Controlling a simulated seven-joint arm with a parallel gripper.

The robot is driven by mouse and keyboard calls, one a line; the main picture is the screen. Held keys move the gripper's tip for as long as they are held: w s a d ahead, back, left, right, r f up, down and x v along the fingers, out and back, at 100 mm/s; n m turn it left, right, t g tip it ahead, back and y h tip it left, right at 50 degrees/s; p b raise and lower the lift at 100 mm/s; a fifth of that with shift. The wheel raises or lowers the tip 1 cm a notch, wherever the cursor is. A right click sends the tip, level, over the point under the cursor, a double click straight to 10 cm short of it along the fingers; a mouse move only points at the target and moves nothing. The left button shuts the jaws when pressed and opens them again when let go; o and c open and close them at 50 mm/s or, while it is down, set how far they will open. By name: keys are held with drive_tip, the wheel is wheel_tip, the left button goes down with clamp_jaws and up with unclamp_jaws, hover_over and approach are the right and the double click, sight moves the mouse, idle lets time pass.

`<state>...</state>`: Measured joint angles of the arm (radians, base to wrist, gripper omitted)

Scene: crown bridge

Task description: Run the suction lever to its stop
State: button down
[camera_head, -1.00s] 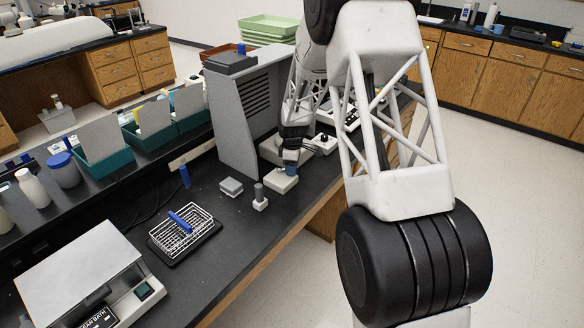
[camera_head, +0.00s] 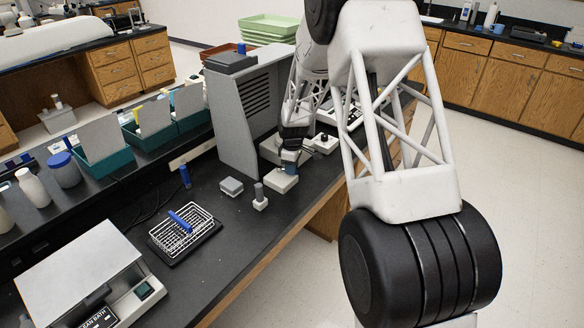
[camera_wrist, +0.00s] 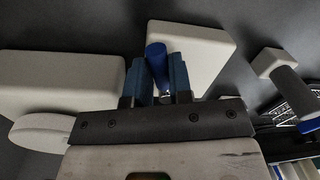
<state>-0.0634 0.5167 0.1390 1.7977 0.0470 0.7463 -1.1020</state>
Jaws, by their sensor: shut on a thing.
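The lever is a short blue cylinder (camera_wrist: 157,58) standing up from a pale box (camera_wrist: 192,48), in the middle of the wrist view. My gripper (camera_wrist: 158,72) has one blue finger on each side of the cylinder and is shut on it. In the head view my gripper (camera_head: 289,168) is low over the same pale box (camera_head: 282,181), near the bench's right edge. It hides most of the lever there.
A tall grey vented cabinet (camera_head: 243,115) stands close to the left of my gripper. A small post on a pale base (camera_head: 260,198), a grey box (camera_head: 231,186) and a wire rack (camera_head: 185,232) stand nearer. A larger white block (camera_wrist: 60,80) lies left in the wrist view.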

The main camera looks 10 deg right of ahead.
sight(284, 179)
drive_tip(key=m, duration=0.1)
drive_tip(key=s+a+m, duration=0.1)
drive_tip(key=m, duration=0.3)
drive_tip(key=shift+s+a, duration=0.15)
drive_tip(key=shift+s, duration=0.25)
drive_tip(key=shift+s+a+m+t, duration=0.2)
drive_tip(key=shift+a+m, duration=0.2)
drive_tip(key=shift+m, duration=0.75)
drive_tip(key=shift+s+a+m+t, duration=0.1)
drive_tip(key=shift+s+a+m, duration=0.2)
drive_tip(key=shift+m, duration=0.85)
drive_tip(key=shift+w+a, duration=0.1)
drive_tip(key=c, duration=1)
unclamp_jaws()
drive_tip(key=shift+c, duration=0.2)
wheel_tip(284, 179, up, 8)
drive_tip(key=shift+d, duration=0.25)
